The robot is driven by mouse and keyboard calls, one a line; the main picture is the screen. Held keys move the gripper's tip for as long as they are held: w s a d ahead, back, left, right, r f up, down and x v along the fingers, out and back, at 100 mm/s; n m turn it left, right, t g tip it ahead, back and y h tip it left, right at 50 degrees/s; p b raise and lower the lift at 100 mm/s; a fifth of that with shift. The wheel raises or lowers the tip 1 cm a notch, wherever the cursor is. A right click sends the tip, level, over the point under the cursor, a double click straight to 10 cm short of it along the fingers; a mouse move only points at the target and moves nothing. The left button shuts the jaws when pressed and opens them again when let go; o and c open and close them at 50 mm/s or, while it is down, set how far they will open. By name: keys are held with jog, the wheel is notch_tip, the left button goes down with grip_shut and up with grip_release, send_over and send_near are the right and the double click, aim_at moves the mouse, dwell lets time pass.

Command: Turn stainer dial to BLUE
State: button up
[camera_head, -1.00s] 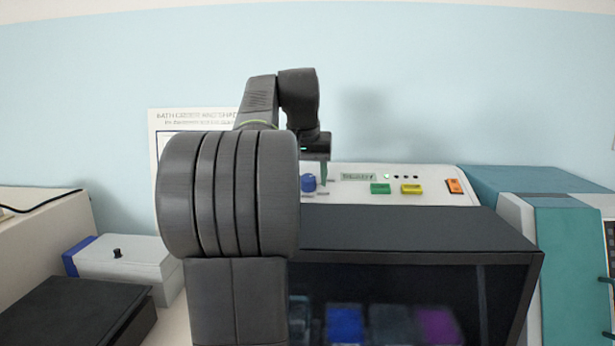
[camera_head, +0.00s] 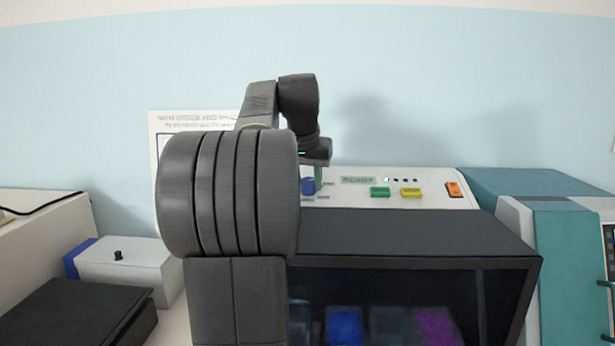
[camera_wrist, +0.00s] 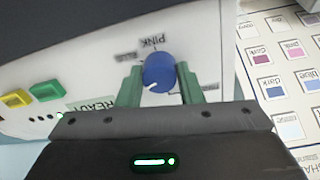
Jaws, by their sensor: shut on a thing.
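The stainer dial is a round blue knob (camera_head: 307,187) on the white panel of the stainer (camera_head: 437,200). In the wrist view the knob (camera_wrist: 158,73) sits between the two green fingers of my gripper (camera_wrist: 159,84), which is shut on its sides. A white pointer mark shows low on the knob's face, toward the lower left. The label PINK (camera_wrist: 151,42) stands above the knob and a label that looks like BLUE (camera_wrist: 126,56) at its upper left. Another label at the right is partly covered by a finger. In the head view my arm partly hides the gripper.
Green (camera_head: 380,192) and yellow (camera_head: 411,193) buttons, an orange switch (camera_head: 453,190) and a small display (camera_head: 358,181) reading READY in the wrist view share the panel. A teal machine (camera_head: 570,260) stands at the right.

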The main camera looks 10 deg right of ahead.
jog(key=m+p, duration=0.3)
jog(key=m, duration=0.2)
jog(key=shift+r, duration=0.2)
jog(key=m+p, duration=0.2)
jog(key=m, duration=0.3)
jog(key=shift+f, duration=0.15)
jog(key=shift+m, duration=0.3)
jog(key=o, duration=1)
jog(key=v, duration=1.3)
jog(key=shift+d+r, duration=0.15)
jog(key=shift+r, duration=0.3)
jog(key=shift+w+f, duration=0.1)
jog(key=shift+f, duration=0.05)
